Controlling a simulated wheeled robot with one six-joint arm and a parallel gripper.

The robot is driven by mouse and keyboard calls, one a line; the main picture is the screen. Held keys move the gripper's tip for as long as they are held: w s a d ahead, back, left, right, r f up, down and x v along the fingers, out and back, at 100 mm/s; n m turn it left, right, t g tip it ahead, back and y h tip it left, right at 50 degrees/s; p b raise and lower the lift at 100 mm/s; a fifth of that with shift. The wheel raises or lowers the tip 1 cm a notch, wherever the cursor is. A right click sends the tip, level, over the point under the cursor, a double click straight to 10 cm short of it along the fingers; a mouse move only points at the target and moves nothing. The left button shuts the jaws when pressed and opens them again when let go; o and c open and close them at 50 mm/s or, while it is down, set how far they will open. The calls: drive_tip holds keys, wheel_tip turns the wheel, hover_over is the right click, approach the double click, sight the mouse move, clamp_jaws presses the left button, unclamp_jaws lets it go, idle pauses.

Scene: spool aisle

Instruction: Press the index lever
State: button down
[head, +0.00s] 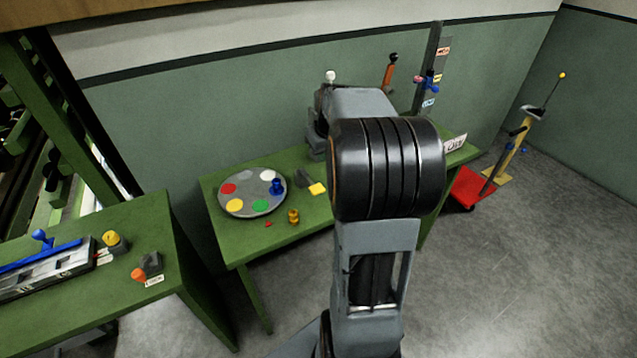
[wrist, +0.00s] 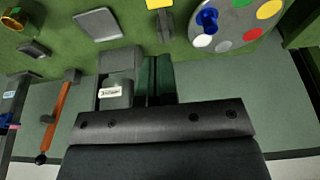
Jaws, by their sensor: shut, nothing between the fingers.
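A grey housing (wrist: 116,90) with a small white label stands just left of my gripper in the wrist view; it may be the index lever's body, but the label is too small to read. In the head view a white-knobbed lever (head: 330,77) rises behind my arm, its lower part mostly hidden. A round grey dial (head: 238,208) with coloured spots lies on the green bench, also in the wrist view (wrist: 232,31). My gripper (wrist: 155,62) is shut and empty beside the grey housing; contact cannot be told. My arm hides it in the head view.
A blue spool (head: 277,187) stands on the dial. A yellow pad (head: 317,189) and a brass cup (head: 293,216) are nearby. An orange lever (head: 389,73) stands at the back. A second green bench (head: 165,220) is at left.

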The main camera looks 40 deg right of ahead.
drive_tip(key=p, duration=0.2)
hover_over(317, 188)
drive_tip(key=f, duration=0.7)
drive_tip(key=s+f, duration=0.1)
drive_tip(key=f, duration=0.3)
drive_tip(key=shift+a+f, duration=0.15)
drive_tip(key=shift+f, duration=1.1)
drive_tip(key=shift+f, duration=0.1)
